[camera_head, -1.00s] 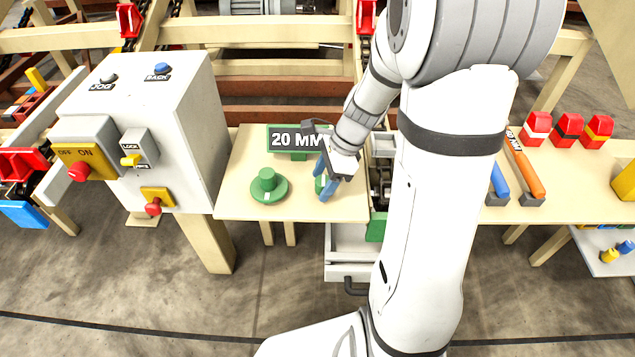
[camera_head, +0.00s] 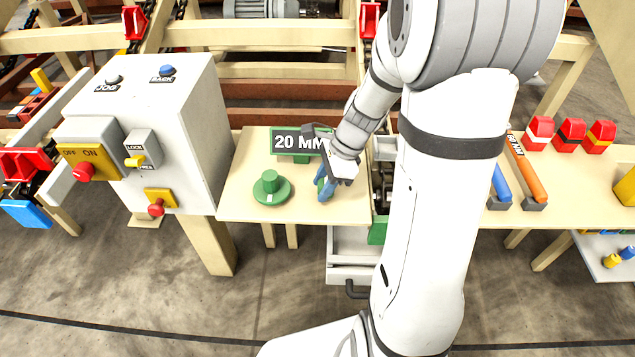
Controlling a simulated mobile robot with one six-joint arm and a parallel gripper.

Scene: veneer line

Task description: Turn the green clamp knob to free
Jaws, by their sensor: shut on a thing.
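I cannot read any knob position marks at the fingers.
A green "20 MM" sign (camera_head: 298,141) stands close behind my gripper. A white control box (camera_head: 190,120) with buttons and a yellow switch (camera_head: 135,161) stands to the left. Orange and blue handled tools (camera_head: 525,170) lie at right. The bench front left is clear.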

